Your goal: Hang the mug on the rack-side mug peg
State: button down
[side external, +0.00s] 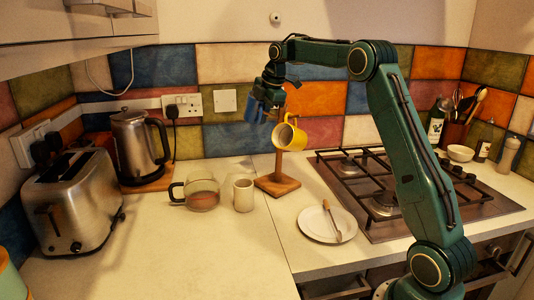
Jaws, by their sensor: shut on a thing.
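My gripper (266,100) is at the upper middle, above and left of the wooden mug rack. It is shut on a blue mug (254,110), which it holds in the air in front of the tiled wall. The mug's handle is hard to make out. The rack has a square wooden base (277,186) and an upright post (278,164). A yellow mug (288,142) hangs tilted at the top of the rack and hides part of the post. The pegs are too small or hidden to tell apart, and I cannot tell whether the blue mug touches one.
A glass mug (201,192) and a cream cup (243,195) stand left of the rack. A white plate (322,228) with a utensil lies at front right. A kettle (133,145) and toaster (76,200) are left, a gas hob (470,205) right.

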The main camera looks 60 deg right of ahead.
jog(key=shift+s+d+f+g, duration=0.1)
jog(key=shift+s+f+g, duration=0.05)
jog(key=shift+f, duration=0.25)
jog(key=shift+s+d+f+g, duration=0.1)
jog(key=shift+s+f+g, duration=0.05)
jog(key=shift+f, duration=0.2)
jog(key=c, duration=1.5)
grip_release()
jog(key=shift+a, duration=0.1)
jog(key=shift+r, duration=0.1)
jog(key=shift+v, duration=3.95)
